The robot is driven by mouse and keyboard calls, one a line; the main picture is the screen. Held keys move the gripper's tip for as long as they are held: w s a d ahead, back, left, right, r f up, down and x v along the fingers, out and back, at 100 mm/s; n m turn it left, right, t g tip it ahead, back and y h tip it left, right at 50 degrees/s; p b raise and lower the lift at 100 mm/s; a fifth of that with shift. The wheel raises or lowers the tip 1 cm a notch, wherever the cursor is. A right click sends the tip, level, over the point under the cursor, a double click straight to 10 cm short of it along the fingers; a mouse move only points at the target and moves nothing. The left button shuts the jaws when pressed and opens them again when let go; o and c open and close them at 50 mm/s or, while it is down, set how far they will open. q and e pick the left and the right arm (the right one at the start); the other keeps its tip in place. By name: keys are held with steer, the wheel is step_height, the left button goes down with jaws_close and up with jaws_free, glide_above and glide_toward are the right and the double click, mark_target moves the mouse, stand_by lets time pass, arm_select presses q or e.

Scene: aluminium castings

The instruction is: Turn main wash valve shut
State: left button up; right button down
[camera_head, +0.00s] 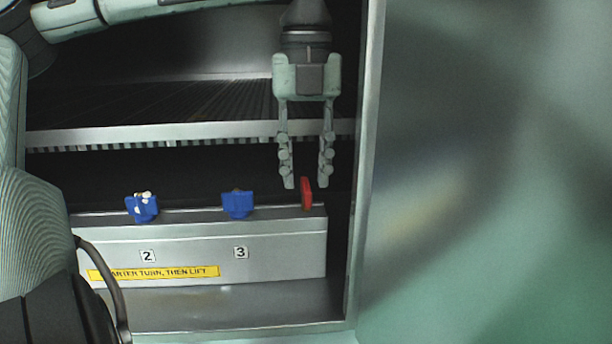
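A red valve handle (307,194) stands upright at the right end of a grey metal box, seen nearly edge-on. Two blue handles sit on the same box, one (142,207) above the label 2 and one (238,204) above the label 3. My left gripper (307,183) points down with its two fingers apart. Its fingertips are at the top of the red handle, which shows between and just below them; I cannot tell whether they touch it. My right gripper is not in the view.
The grey box (210,249) carries a yellow label (155,272) reading "...arter turn, then lift". A slatted shelf (190,133) lies behind the gripper. A metal frame edge (366,150) stands close on the right. My own arm covers the left side.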

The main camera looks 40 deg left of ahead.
mark_target(306, 184)
arm_select(q)
step_height(306, 184, up, 6)
steer(key=shift+f, duration=0.1)
stand_by(0.7)
